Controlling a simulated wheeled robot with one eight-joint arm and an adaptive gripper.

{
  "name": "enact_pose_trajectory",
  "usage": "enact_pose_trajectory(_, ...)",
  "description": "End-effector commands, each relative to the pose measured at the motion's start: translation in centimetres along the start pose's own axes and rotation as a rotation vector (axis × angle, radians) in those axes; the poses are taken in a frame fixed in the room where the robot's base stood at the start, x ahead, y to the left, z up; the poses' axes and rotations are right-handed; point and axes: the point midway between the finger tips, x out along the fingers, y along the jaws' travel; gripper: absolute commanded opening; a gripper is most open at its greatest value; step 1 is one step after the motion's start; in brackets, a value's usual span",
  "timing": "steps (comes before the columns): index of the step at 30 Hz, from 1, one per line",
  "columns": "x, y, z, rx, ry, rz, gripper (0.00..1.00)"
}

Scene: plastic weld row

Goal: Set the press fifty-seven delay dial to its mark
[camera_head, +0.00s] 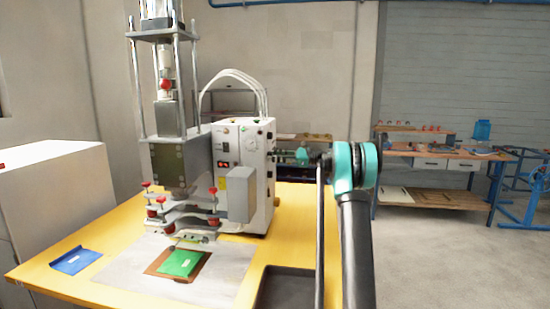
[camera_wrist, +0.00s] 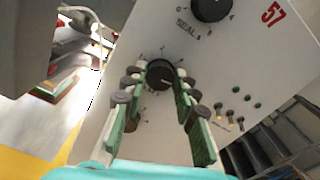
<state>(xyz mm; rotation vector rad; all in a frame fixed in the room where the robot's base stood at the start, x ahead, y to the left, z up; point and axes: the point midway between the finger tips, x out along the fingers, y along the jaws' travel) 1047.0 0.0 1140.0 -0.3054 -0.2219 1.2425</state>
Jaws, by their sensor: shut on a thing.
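Press fifty-seven is a white control box (camera_head: 248,165) beside a tall press column on a yellow table. In the wrist view its panel bears a red "57" (camera_wrist: 272,13). A black round dial (camera_wrist: 160,71) with a ring of scale marks sits mid panel; I take it as the delay dial, its label hidden or unreadable. My gripper (camera_wrist: 160,84) is shut on this dial, one green-padded finger on each side. In the head view my gripper (camera_head: 288,156) reaches the box's right side, and the dial is hidden. The pointer and target mark cannot be told clearly.
A second black dial (camera_wrist: 210,8), marked SEAL, sits above it. Small switches (camera_wrist: 230,115) are at the panel's lower right. A green piece (camera_head: 181,263) lies under the press and a blue one (camera_head: 75,260) to its left. A workbench (camera_head: 440,152) stands behind at right.

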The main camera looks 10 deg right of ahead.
Motion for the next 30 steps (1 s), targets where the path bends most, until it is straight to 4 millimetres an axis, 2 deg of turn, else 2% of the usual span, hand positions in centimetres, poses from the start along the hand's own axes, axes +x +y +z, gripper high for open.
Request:
enact_pose_trajectory(8,-0.02,0.01,-0.01,-0.014,0.000,0.000,0.00)
enact_pose_trajectory(14,-0.03,0.02,-0.01,-0.088,0.000,0.000,0.00)
enact_pose_trajectory(30,-0.05,0.03,-0.03,-0.555,0.000,0.001,0.00)
